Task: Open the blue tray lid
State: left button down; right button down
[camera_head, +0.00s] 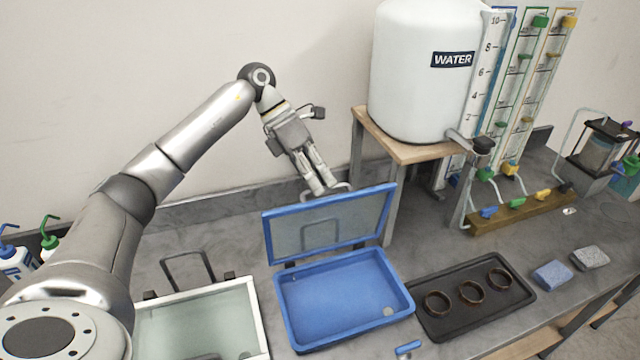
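The blue tray (345,300) stands on the grey bench at the middle bottom, and its inside shows. Its blue-framed lid (345,228), with a grey panel, stands raised at the back edge, leaning slightly back. A grey handle (344,187) sits at the lid's top edge. My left gripper (325,189) points down at this handle, with its two fingers close together around it; the exact contact is partly hidden. My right gripper is not in view.
A white-rimmed tray (258,318) stands left of the blue tray. A black tray (432,332) with brown rings is to its right. A white water tank (415,85) on a wooden stand (405,152) rises behind. Blue and grey sponges (552,275) lie at the right.

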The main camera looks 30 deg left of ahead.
pick_arm(q)
jog(key=shift+a+f, duration=0.35)
jog(key=shift+f, duration=0.5)
jog(key=c, duration=1.7)
grip_release()
jog(key=shift+w, duration=0.15)
jog(key=shift+o, duration=0.9)
jog(key=shift+w+a, duration=0.1)
jog(key=shift+w, duration=0.2)
jog(key=v, duration=1.2)
jog(key=shift+r, duration=0.15)
